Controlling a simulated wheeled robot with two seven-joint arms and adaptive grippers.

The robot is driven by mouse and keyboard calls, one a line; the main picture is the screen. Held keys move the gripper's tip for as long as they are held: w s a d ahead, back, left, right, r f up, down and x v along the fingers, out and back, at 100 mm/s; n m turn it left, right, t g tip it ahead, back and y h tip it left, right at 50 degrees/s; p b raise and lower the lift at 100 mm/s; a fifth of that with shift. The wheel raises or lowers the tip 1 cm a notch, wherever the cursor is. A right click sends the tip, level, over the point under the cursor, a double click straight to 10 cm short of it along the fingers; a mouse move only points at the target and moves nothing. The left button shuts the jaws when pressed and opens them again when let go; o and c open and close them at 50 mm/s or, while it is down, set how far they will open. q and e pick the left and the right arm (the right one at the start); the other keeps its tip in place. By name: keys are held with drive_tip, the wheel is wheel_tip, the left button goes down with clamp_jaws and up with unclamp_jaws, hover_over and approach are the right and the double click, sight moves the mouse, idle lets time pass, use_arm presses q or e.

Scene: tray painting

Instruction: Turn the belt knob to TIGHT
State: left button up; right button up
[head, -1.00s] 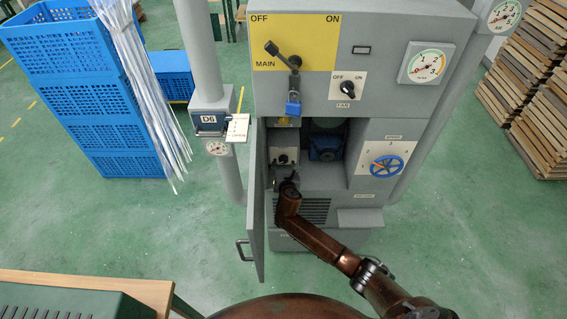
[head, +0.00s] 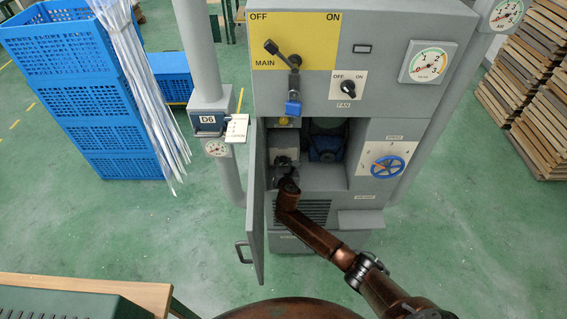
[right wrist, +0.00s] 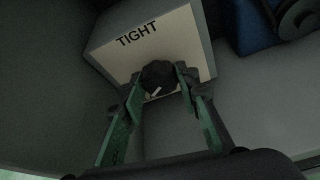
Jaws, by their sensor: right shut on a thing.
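The belt knob (right wrist: 158,76) is a dark round knob with a white mark, on the face of a pale box (right wrist: 104,56) lettered TIGHT above it. In the right wrist view the two green fingers of my right gripper (right wrist: 157,88) sit on either side of the knob and are shut on it. The white mark lies low on the knob, away from the TIGHT lettering. In the head view my right gripper (head: 286,172) reaches inside the open cabinet (head: 390,128) and hides the knob. My left gripper is not in view.
The open cabinet door (head: 256,205) stands just left of my right arm. A blue motor (head: 326,148) is right of the box. A padlock (head: 293,103) hangs above, and a blue handwheel (head: 387,166) is on the right panel.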

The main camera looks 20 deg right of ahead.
drive_tip(key=c, duration=0.4)
